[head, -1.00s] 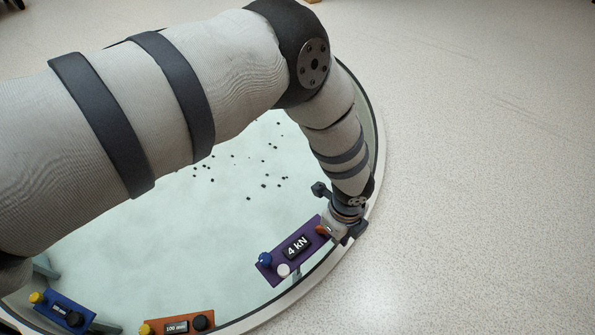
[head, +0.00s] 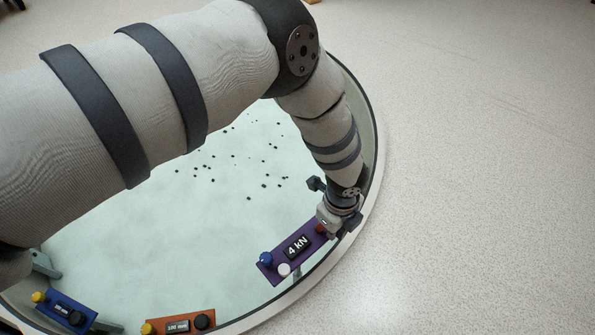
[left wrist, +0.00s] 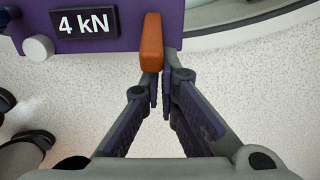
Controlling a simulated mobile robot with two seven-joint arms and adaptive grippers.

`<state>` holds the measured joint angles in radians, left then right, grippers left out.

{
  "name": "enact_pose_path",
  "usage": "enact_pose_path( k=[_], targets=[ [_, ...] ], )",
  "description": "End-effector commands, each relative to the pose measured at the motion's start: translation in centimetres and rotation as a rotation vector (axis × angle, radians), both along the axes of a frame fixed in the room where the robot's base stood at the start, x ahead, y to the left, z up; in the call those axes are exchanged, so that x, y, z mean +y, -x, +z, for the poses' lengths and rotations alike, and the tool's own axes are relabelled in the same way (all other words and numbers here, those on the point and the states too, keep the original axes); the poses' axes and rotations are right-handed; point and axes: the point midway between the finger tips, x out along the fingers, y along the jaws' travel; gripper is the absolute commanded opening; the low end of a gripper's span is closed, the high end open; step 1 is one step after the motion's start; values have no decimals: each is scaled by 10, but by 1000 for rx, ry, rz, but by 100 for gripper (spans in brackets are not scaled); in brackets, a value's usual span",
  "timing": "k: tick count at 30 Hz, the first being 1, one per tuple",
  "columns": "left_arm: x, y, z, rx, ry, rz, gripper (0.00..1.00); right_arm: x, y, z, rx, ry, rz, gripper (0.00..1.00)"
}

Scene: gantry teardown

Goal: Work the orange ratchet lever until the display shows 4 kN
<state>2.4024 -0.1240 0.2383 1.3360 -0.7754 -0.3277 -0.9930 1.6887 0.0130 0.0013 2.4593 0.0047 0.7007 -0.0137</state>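The purple panel (head: 279,272) stands at the rim of the round basin in the head view. Its display (head: 297,246) reads 4 kN, and the display in the left wrist view (left wrist: 86,23) reads the same. The orange ratchet lever (left wrist: 152,42) is on the panel's right part; in the head view my gripper largely covers it. My left gripper (left wrist: 160,88) has its fingers close together, with only a thin gap. Its fingertips are right at the lever's near end; I cannot tell whether they touch it. The lever is not between the fingers. My right gripper is not in view.
The purple panel also has a blue knob (head: 265,258) and a white knob (head: 284,270). A blue panel (head: 65,311) and an orange panel (head: 180,325) stand along the near rim. Small dark specks are scattered on the pale basin surface. The floor at the right is clear.

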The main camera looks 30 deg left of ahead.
Motion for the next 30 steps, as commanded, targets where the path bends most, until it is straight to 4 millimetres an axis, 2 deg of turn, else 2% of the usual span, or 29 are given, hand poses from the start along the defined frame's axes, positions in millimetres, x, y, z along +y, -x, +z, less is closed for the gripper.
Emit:
enact_pose_path(
  k=[1, 5, 20, 21, 26, 27, 30],
  targets=[
    [10, 10, -3, 29, -19, 6, 0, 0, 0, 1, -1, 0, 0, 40],
    [16, 9, 0, 30, -19, 5, 0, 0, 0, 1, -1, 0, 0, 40],
    [20, 8, 0, 29, -20, 5, 0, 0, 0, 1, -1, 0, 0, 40],
    [20, 8, 0, 29, -21, 5, 10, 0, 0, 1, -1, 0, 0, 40],
    [19, 6, 1, 26, -19, 3, 46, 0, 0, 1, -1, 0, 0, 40],
    [18, 5, 1, 24, -18, 3, 50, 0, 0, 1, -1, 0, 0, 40],
    [17, 4, 2, 20, -16, 1, 50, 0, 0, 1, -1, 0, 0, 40]
  ],
)
